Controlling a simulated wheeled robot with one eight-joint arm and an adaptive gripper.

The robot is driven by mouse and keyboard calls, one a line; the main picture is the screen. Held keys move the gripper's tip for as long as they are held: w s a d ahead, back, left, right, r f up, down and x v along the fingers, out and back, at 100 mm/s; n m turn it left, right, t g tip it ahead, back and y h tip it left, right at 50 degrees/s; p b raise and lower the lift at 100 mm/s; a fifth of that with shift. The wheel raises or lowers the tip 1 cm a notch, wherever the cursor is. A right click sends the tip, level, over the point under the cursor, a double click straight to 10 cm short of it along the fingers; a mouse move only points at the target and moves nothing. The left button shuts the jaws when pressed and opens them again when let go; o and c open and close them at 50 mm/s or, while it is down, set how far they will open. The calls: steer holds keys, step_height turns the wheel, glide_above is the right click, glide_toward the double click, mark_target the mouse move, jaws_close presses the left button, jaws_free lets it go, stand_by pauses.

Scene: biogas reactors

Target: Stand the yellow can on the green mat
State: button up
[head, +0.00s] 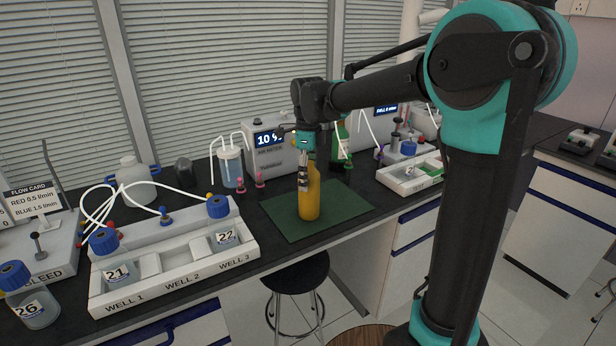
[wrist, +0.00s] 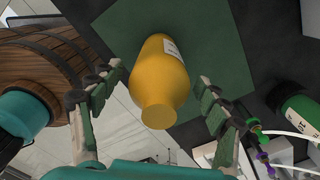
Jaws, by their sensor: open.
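The yellow can (head: 310,202), shaped like a bottle with a narrower neck, stands upright on the green mat (head: 349,202), near the middle of it. My gripper (head: 303,184) is at the can's upper part, coming down from above. In the wrist view the can (wrist: 158,78) shows its top towards me and a white label on its side, with the green mat (wrist: 205,30) behind it. The fingers of my gripper (wrist: 160,84) are spread on both sides of the can, with gaps visible between them and it.
A white well rack (head: 180,266) with blue-capped bottles stands left of the mat. Pink-topped pieces (head: 259,180), an air meter box (head: 272,150) and a green bottle (head: 342,140) stand behind. A white tray (head: 410,178) is to the right. A black stool (head: 297,273) is below the bench's front edge.

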step_height(320, 180, up, 12)
steer(key=shift+r, duration=0.15)
steer(key=s+d+f+n+t, duration=0.2)
steer(key=s+d+f+n, duration=0.7)
steer(key=d+f, duration=0.3)
steer(key=s+d+f+n+t, duration=0.2)
steer(key=s+d+f+n, duration=0.8)
steer(key=f, duration=0.7)
steer(key=shift+s+d+n, duration=0.2)
steer(key=shift+d+n, duration=0.4)
steer(key=shift+d, duration=0.3)
steer(key=shift+f, duration=0.1)
